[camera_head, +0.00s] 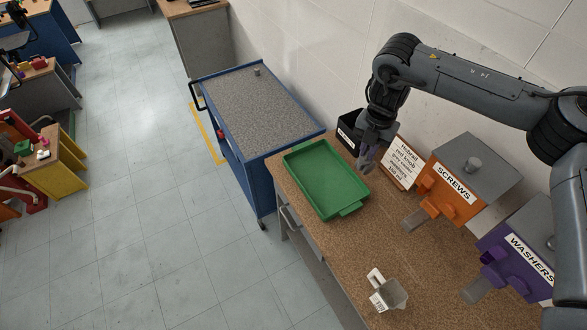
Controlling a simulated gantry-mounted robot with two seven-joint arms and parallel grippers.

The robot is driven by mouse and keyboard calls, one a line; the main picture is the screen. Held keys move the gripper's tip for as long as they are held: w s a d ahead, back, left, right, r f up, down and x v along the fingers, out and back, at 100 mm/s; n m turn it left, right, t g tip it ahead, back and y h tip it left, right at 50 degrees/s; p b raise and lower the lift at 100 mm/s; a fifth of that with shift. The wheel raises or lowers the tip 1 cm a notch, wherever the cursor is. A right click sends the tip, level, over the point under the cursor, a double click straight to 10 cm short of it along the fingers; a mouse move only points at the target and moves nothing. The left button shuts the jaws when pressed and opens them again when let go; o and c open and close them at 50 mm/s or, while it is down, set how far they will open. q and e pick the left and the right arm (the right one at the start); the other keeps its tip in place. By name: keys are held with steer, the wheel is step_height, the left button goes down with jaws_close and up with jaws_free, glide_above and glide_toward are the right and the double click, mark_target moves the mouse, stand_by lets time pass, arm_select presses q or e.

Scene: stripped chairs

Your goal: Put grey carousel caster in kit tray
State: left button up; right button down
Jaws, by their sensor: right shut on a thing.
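The green kit tray (297,166) lies on the brown worktop and looks empty. My right gripper (368,164) is just beyond the tray's right edge, pointing down, and appears above the worktop. It is shut on a small greyish thing that is mostly hidden by the fingers. This fits the grey carousel caster, but its shape is too small to make out. My left gripper is not in view.
A black bin (347,135) and a sign (401,163) stand behind my right gripper. Orange SCREWS (449,190) and purple WASHERS (515,254) dispensers stand right. A labelled metal container (392,294) is in front. A blue cart (262,106) bears a small grey piece (257,71).

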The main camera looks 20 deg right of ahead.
mark_target(365, 171)
steer(key=s+d+f+m+b, duration=0.1)
steer(key=s+d+f+b, duration=0.15)
steer(key=f, duration=0.45)
steer(key=w+a+f, duration=0.1)
steer(key=f, duration=0.1)
steer(key=shift+w+a+f+b, duration=0.25)
steer(key=shift+w+f+b, duration=0.05)
steer(key=shift+w+b, duration=0.1)
steer(key=w+a+f, duration=0.5)
steer(key=w+f, duration=0.1)
steer(key=f, duration=0.2)
steer(key=shift+f+p, duration=0.2)
steer(key=shift+p, duration=0.1)
